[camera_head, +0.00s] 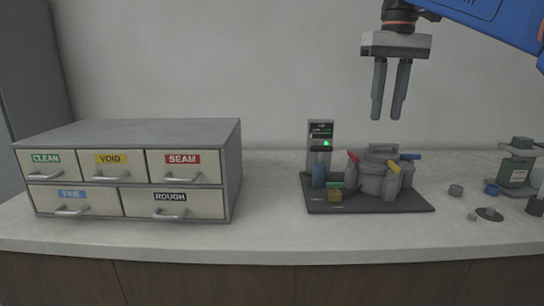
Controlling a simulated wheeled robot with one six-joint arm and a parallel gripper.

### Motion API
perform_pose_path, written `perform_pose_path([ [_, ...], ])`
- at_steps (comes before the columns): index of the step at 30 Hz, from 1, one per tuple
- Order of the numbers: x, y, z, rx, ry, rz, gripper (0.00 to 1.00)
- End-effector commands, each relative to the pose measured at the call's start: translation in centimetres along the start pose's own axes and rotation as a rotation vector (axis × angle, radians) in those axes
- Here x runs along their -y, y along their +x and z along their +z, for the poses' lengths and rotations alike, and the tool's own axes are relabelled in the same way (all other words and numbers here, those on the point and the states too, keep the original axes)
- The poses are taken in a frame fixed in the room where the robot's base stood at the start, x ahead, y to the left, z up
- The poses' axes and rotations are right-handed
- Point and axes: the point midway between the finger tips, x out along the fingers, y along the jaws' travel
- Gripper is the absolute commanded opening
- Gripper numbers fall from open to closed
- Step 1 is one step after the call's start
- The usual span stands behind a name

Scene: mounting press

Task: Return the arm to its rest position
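My gripper (388,108) hangs pointing down in the upper right of the head view, above the mounting press (378,172). Its two dark fingers are apart with a gap between them, and nothing shows between them. The fingertips are clear of the press lid. My blue arm link (500,18) comes in from the upper right corner.
A grey drawer cabinet (160,133) stands at the left, with labelled drawers that look shut. Several small grey and blue parts (456,190) lie right of the press. The counter (268,215) between cabinet and press is clear.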

Motion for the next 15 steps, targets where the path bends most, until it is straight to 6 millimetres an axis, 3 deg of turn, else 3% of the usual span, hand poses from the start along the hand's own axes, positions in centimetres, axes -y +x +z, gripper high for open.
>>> perform_pose_path([
  [8, -0.5, 3.4, 2.5, -0.046, 0.016, 0.002, 0.28],
  [15, -1.1, 9.7, 6.7, -0.119, 0.039, 0.005, 0.28],
])
